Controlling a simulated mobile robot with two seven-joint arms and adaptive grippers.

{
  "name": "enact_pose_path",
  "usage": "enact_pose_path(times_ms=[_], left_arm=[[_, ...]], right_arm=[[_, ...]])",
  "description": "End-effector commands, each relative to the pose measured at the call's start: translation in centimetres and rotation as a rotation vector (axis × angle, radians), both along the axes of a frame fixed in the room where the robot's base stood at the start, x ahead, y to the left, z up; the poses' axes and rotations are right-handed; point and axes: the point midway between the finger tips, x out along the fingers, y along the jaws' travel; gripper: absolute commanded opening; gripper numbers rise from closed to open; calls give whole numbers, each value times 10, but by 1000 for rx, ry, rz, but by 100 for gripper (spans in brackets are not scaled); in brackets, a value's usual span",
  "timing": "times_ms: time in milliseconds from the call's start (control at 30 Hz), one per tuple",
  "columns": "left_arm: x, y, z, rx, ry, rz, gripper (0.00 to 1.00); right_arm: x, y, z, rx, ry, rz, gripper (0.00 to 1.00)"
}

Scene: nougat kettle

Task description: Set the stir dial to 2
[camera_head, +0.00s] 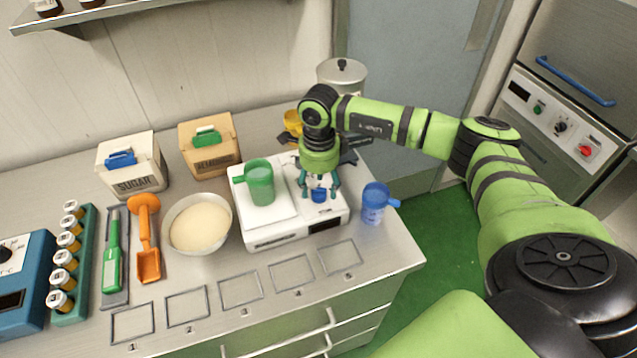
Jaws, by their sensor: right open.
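My right gripper (319,188) points down over the right part of a white bench device (290,235). Its teal-tipped fingers are open, one on each side of a small blue knob (318,195) on the device's top. I cannot tell whether the fingers touch the knob. Its markings are too small to read, so I cannot tell which number it is at or whether it is the stir dial. A black dial (561,127) also shows on the panel at the far right, and another dial (5,252) on the blue unit at the left. My left gripper is out of view.
A green cup (260,185) stands on the device's white plate. A blue cup (374,203) is just right of the device. A bowl of pale powder (200,227) is to its left. A yellow cup (293,122) and lidded pot (342,75) stand behind. Marked frames (240,290) line the front.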

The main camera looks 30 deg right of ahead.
Motion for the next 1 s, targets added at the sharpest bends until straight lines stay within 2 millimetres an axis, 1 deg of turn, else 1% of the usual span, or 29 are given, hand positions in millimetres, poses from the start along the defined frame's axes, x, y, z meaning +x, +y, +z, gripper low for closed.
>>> enact_pose_path(times_ms=[33,200,467,500,567,600,1000], left_arm=[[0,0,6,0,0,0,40],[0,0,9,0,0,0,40],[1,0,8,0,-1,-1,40],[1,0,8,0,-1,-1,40],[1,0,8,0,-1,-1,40],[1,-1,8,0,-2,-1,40],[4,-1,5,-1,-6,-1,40]], right_arm=[[-1,0,-4,2,4,-1,60],[0,1,-17,1,0,1,60],[0,1,-19,2,-1,1,60],[0,1,-19,2,0,1,44],[0,1,-19,3,-1,1,20],[0,1,-19,3,-1,1,4],[0,1,-20,3,0,-31,3]])
